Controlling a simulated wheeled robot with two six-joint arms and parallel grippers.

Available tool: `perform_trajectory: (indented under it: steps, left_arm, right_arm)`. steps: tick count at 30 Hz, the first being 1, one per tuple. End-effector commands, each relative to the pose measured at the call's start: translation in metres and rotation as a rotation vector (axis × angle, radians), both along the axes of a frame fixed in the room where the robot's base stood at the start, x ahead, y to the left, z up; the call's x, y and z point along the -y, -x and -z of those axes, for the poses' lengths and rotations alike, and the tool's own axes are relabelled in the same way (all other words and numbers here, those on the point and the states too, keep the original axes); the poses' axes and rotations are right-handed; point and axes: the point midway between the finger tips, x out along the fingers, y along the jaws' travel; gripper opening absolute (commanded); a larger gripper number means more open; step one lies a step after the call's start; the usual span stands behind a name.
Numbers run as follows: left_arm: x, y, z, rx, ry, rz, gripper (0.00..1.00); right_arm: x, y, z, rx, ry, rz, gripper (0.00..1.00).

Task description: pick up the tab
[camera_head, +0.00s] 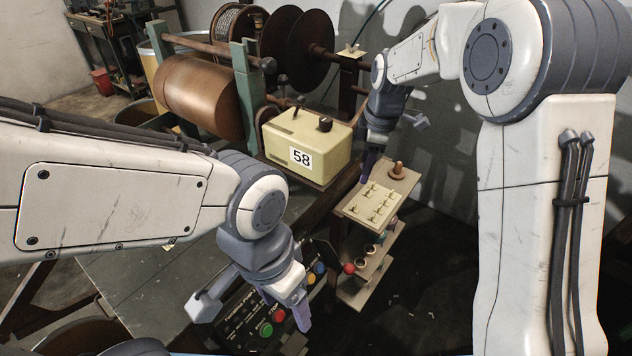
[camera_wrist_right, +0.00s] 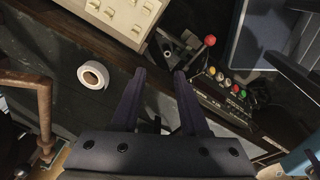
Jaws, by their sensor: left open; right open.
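Several small tabs (camera_head: 372,200) stand in rows on a cream board on top of a small wooden stand (camera_head: 352,212). From the head view I cannot tell which one is the tab of the task. My right gripper (camera_head: 366,178) is above the far left edge of this board, its fingers pointing down. In the right wrist view, its two fingers (camera_wrist_right: 160,74) are apart with nothing between them. A cream panel (camera_wrist_right: 122,22) with small fittings shows beyond them. My left gripper (camera_head: 302,318) is low over the button panel, open, with nothing seen in it.
A cream box marked 58 (camera_head: 305,147) stands left of the board. A wooden peg (camera_head: 397,170) rises at the board's back. A red ball knob (camera_head: 349,268) and the button panel (camera_head: 262,312) are below. A white tape roll (camera_wrist_right: 93,75) shows in the right wrist view.

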Motion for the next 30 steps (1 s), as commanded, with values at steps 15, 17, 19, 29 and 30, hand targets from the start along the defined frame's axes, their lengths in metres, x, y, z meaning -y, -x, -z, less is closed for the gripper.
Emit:
perform_trajectory:
  steps: [15, 17, 19, 29, 30]
  left_arm:
    - [0.0, 0.0, 0.001, 0.0, 0.0, 0.0, 0.71]
    - [0.0, 0.0, 0.001, 0.0, 0.0, 0.0, 0.71]
    - [0.0, 0.0, 0.002, 0.0, 0.0, 0.0, 0.71]
    - [0.0, 0.0, 0.005, 0.0, 0.0, 0.0, 0.71]
    - [0.0, 0.0, 0.005, 0.0, 0.0, 0.0, 0.71]
  right_arm:
    - [-0.077, -0.075, -0.015, 0.04, -0.015, -1.11, 0.44]
    - [-0.081, -0.077, -0.015, 0.045, -0.018, -1.168, 0.44]
    - [-0.084, -0.077, -0.01, 0.047, -0.019, -1.204, 0.44]
    - [-0.092, -0.077, 0.032, 0.049, -0.019, -1.216, 0.44]
    - [-0.092, -0.077, 0.034, 0.05, -0.019, -1.216, 0.44]
